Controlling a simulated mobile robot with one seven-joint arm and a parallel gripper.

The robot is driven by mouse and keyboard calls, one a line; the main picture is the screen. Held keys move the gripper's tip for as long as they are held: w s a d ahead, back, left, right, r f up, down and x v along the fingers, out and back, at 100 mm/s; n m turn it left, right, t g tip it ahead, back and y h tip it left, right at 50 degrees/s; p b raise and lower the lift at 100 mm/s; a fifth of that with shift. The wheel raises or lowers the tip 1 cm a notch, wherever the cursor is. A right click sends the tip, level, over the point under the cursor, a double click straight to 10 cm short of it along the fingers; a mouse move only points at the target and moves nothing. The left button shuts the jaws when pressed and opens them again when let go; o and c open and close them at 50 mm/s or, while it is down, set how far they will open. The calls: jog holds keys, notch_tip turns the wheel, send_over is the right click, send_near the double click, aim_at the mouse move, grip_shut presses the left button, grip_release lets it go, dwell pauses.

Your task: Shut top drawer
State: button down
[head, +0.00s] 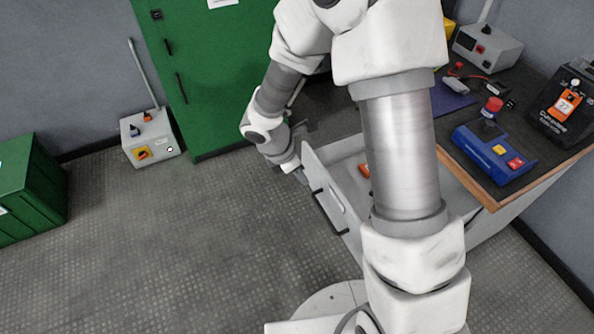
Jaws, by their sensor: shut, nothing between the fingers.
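The top drawer (342,203) is grey, with a dark bar handle on its front panel. It is pulled out from under the wooden-edged workbench (463,172). An orange item (364,170) shows inside it, and my arm hides much of the drawer's interior and right part. My gripper (302,177) is shut and empty. It is at the far left end of the drawer's front panel, close to its edge. I cannot tell whether it touches the panel.
The bench holds a blue tray (493,155), a black device with an orange tag (566,104) and a grey box (487,47). A green cabinet (218,90) stands behind. A grey switch box (150,137) is at the left wall. The floor left of the drawer is clear.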

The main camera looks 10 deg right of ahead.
aim_at(327, 182)
jog(key=d+f, duration=0.1)
jog(key=d, duration=0.1)
jog(key=w+d+f+b, duration=0.1)
jog(key=d+f, duration=0.1)
jog(key=shift+w+f, duration=0.1)
jog(key=shift+w+d, duration=0.2)
jog(key=shift+d, duration=0.35)
jog(key=shift+w+d, duration=0.15)
jog(key=shift+d, duration=0.25)
jog(key=w+d+p, duration=0.4)
jog(key=d+p, duration=0.2)
jog(key=d, duration=0.8)
jog(key=w+d+p, duration=0.5)
jog(key=d, duration=0.9)
jog(key=shift+w+d+p, duration=0.15)
jog(key=shift+d+p, duration=0.2)
jog(key=shift+p, duration=0.05)
jog(key=shift+a, duration=0.15)
